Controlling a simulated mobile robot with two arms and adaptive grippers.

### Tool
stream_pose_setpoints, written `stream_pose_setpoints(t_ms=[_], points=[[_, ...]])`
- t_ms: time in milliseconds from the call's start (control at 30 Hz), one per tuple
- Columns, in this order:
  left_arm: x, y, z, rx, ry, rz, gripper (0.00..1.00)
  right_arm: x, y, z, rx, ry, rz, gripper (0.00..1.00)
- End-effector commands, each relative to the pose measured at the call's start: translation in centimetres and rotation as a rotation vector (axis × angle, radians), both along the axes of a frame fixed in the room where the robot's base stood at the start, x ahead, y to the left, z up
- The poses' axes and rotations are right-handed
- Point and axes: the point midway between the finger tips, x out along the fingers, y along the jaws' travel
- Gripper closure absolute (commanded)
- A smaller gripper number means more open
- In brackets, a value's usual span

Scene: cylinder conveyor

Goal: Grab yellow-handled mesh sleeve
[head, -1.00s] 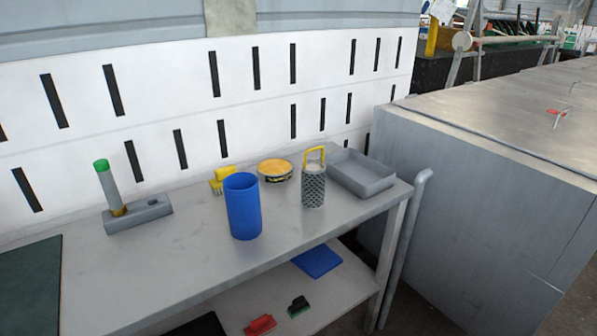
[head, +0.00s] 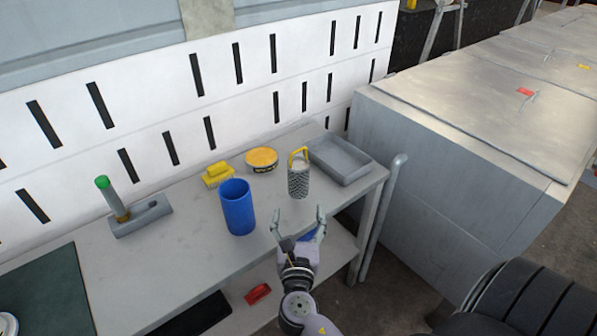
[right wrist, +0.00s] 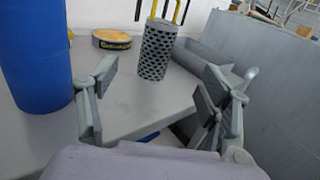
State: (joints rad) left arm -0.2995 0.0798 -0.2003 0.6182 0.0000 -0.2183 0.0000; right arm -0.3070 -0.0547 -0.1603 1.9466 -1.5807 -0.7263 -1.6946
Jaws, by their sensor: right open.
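The mesh sleeve (head: 298,181) is a grey perforated cylinder with a yellow handle (head: 299,154) on top. It stands upright on the grey table (head: 190,240), near the table's right end. In the right wrist view the sleeve (right wrist: 158,50) stands beyond my fingers, and its handle is cut off by the top edge. My right gripper (head: 299,222) is open and empty at the table's front edge, nearer to me than the sleeve and apart from it. The right wrist view shows its two fingers (right wrist: 158,98) spread wide. My left gripper is not in view.
A blue cylinder (head: 238,208) stands left of the sleeve. A yellow round tin (head: 261,160) and a yellow block (head: 217,174) are behind it. A grey tray (head: 342,160) lies right of the sleeve. A grey holder with a green-topped rod (head: 112,199) is at left.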

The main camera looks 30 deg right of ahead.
Motion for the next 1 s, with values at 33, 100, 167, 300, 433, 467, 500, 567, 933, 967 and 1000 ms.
stream_pose_setpoints(t_ms=[33,100,167,300,433,467,500,567,933,967,1000], points=[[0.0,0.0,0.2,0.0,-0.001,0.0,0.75,0.8,-0.5,0.3,-0.005,-0.002,0.0,0.28],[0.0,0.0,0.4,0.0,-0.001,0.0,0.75,2.0,-1.3,0.3,-0.004,-0.003,-0.001,0.28],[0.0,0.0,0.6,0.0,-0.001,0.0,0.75,3.1,-2.1,0.3,-0.004,-0.003,-0.001,0.28],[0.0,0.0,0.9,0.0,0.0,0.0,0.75,5.7,-3.9,0.3,-0.001,-0.004,-0.003,0.28],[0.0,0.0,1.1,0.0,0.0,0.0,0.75,7.7,-5.3,0.2,0.0,-0.004,-0.002,0.28],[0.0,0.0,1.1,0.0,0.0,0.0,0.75,8.1,-5.5,0.1,0.0,-0.002,-0.002,0.28],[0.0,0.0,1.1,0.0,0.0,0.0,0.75,8.5,-5.8,0.1,0.001,-0.003,-0.003,0.28],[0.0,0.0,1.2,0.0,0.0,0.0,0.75,8.9,-6.1,0.1,0.001,-0.002,-0.002,0.28],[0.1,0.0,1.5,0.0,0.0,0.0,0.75,12.3,-8.2,0.3,0.003,-0.003,-0.002,0.28],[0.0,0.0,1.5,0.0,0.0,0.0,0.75,12.6,-8.4,0.2,0.002,-0.003,-0.002,0.28],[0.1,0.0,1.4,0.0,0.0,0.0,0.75,13.0,-8.7,0.2,0.003,-0.003,-0.002,0.28]])
